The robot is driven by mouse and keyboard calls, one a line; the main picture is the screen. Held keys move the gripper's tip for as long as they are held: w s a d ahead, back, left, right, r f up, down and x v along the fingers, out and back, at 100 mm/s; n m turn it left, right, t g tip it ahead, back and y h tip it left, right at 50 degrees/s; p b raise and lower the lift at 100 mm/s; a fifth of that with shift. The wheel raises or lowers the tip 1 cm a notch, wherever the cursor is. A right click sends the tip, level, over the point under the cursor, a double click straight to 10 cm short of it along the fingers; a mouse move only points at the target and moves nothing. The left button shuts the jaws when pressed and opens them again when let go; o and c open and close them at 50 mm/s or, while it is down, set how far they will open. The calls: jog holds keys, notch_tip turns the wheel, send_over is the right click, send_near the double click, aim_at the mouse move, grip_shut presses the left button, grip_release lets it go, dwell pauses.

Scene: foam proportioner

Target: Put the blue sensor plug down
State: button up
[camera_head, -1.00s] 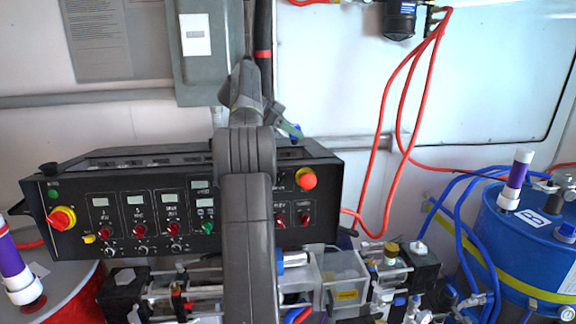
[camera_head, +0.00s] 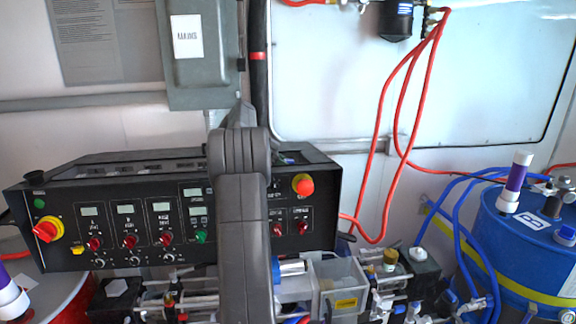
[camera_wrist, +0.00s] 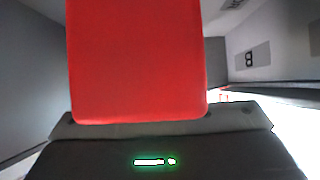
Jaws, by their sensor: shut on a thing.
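My arm rises through the middle of the head view and hides most of my gripper (camera_head: 286,157). Only a small dark and bluish bit of it shows to the right of the arm, over the top of the black control console. The blue sensor plug is mostly hidden there; I cannot make out its shape or whether it touches the console. In the wrist view, a large plain red block stands in front of a dark body with a green light. I cannot tell what the red block is, and no blue plug shows there.
The black console (camera_head: 110,205) has knobs, displays and a red stop button (camera_head: 302,184). Pumps and a clear box (camera_head: 338,280) stand below it. Red hoses (camera_head: 400,110) hang at right. A blue drum (camera_head: 525,250) stands far right. A grey MAINS box (camera_head: 205,60) hangs above.

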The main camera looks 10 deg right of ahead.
aim_at(288, 160)
jog(key=o, duration=1)
jog(key=b+v, duration=0.1)
jog(key=v, duration=1.1)
jog(key=shift+d, duration=0.1)
jog(key=p+x, duration=0.1)
jog(key=x, duration=1)
jog(key=shift+d+f, duration=0.15)
jog(key=shift+d, duration=0.1)
jog(key=shift+d+r, duration=0.15)
jog(key=shift+r, duration=1.55)
